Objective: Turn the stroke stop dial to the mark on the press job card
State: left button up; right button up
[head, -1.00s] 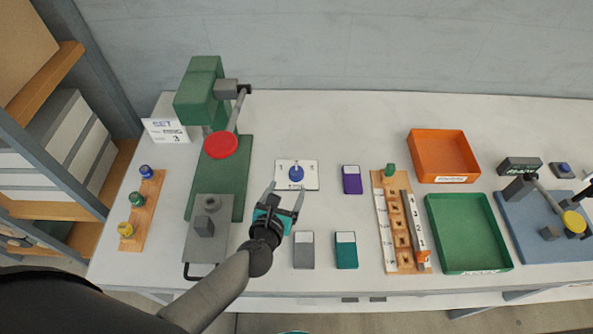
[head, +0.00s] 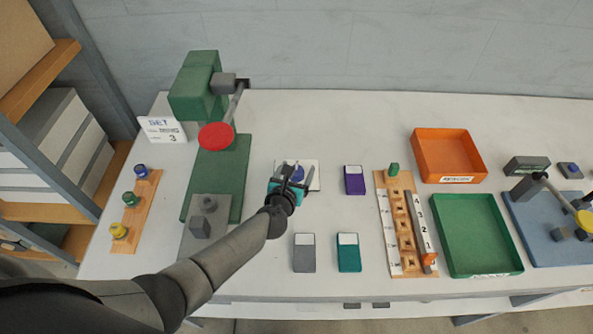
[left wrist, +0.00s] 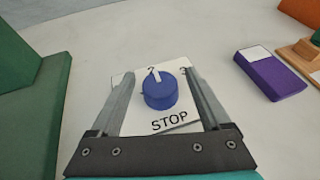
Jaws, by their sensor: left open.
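The stroke stop dial (head: 298,170) is a blue knob on a white plate (head: 314,174) marked STOP. In the left wrist view the dial (left wrist: 159,93) has a white pointer line aimed at the 2 at the top; a 3 shows at the plate's upper right. The press job card (head: 162,130) stands at the back left and reads SET with a large 3. My left gripper (head: 297,176) is open above the plate. In the left wrist view its fingers (left wrist: 160,78) lie either side of the dial, with gaps visible. My right gripper is out of view.
The green press (head: 198,90) with its red-knobbed lever (head: 216,136) stands left of the plate. A purple block (head: 354,180) lies to the right. Grey (head: 304,254) and teal (head: 348,254) blocks lie in front. Bare table surrounds the plate.

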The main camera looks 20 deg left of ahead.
pick_arm(q)
grip_shut()
dwell(0.6)
jog(key=m+h+b, duration=0.1)
jog(key=m+h, duration=0.1)
jog(key=h, duration=0.1)
jog(key=shift+a+m, duration=0.1)
jog(key=shift+m, duration=0.3)
jog(key=m+g+h+b, duration=0.1)
jog(key=m+h, duration=0.1)
jog(key=h, duration=0.1)
jog(key=shift+f+m+b, duration=0.1)
jog(key=shift+m+b, duration=0.2)
jog(key=m+g+h+b, duration=0.3)
jog(key=m+h+b, duration=0.1)
jog(key=b, duration=0.1)
jog(key=shift+m+g, duration=0.4)
jog(key=shift+m+g+h+b, duration=0.9)
jog(key=shift+m+b, duration=0.1)
jog(key=shift+b, duration=0.15)
